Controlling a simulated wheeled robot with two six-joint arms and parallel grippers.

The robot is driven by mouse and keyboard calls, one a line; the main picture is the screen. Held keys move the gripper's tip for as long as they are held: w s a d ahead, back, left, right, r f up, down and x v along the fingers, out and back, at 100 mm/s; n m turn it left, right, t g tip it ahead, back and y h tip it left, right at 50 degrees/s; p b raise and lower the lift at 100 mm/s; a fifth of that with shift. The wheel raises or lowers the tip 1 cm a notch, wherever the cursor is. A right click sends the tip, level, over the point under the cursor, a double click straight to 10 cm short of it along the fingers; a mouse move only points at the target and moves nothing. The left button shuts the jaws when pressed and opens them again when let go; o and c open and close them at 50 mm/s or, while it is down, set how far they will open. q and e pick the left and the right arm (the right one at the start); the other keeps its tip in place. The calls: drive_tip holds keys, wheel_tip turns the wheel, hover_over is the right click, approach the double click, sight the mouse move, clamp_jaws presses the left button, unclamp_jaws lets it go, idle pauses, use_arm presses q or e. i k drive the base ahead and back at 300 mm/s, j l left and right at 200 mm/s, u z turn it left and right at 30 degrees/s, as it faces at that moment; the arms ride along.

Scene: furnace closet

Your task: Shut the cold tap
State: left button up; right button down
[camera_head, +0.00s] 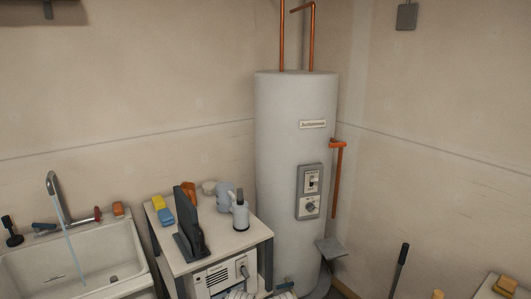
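A white sink (120,240) stands at the left with a curved metal spout (51,183) at its back edge. A pale blue stream of water (70,245) runs from the spout into the basin. A blue handle (44,226), which looks like the cold tap, lies low to the left of the spout's base. A red handle (97,214), which looks like the hot tap, stands to the right of the spout. Neither of my grippers shows in the head view.
A small table (163,242) right of the sink holds sponges, a dark upright object (188,225) and a white bottle (240,211). A tall white water heater (280,130) stands behind it. A dark handle (399,268) rises at lower right.

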sight(44, 225)
drive_tip(key=u, duration=1.6)
drive_tip(key=i+l, duration=0.15)
drive_tip(key=i, duration=0.45)
drive_tip(key=i+l, duration=0.1)
drive_tip(key=i, duration=0.5)
